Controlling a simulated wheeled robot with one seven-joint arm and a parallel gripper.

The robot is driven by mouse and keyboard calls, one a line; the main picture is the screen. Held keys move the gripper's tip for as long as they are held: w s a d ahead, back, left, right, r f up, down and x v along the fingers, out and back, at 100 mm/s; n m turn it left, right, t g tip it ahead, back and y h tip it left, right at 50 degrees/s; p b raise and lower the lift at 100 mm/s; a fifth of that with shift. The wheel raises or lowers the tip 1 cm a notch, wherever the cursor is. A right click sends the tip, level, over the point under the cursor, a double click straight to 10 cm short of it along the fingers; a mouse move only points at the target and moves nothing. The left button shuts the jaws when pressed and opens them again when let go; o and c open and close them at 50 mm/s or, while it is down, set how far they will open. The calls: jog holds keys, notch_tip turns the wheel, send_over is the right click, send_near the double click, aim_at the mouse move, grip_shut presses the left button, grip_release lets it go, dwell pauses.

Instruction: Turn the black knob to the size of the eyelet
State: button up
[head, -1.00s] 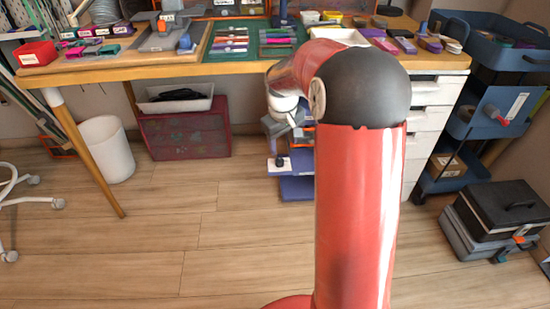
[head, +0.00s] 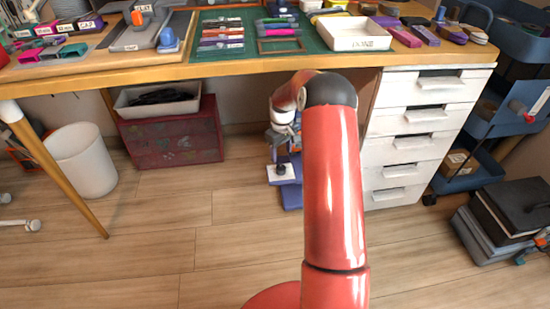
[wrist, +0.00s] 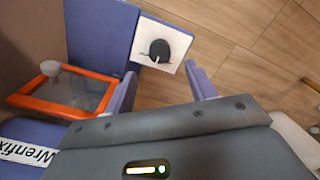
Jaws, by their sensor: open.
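The black knob (wrist: 160,51) is round, with a light pointer mark, on a white plate (wrist: 147,36) in the wrist view. In the head view, the small dark knob (head: 281,170) shows on its white plate, low on a purple-blue stand (head: 291,194) under the table. My gripper (wrist: 163,80) is open and empty, its two purple fingers apart just short of the plate. It is not touching the knob. In the head view my gripper (head: 277,140) is small and partly hidden by my red arm. I cannot make out an eyelet or the size marks.
An orange-framed clear box (wrist: 65,92) sits left of the knob in the wrist view. White drawers (head: 415,140) stand right of the stand, and a dark red crate (head: 172,145) stands left. The table (head: 200,72) is overhead. The wooden floor (head: 160,220) in front is clear.

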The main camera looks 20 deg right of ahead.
aim_at(281, 168)
jog(key=shift+w+f, duration=0.15)
jog(key=shift+f, duration=0.25)
notch_tip(281, 168, down, 7)
jog(key=shift+f+b, duration=0.1)
jog(key=shift+b, duration=0.3)
jog(key=c, duration=1)
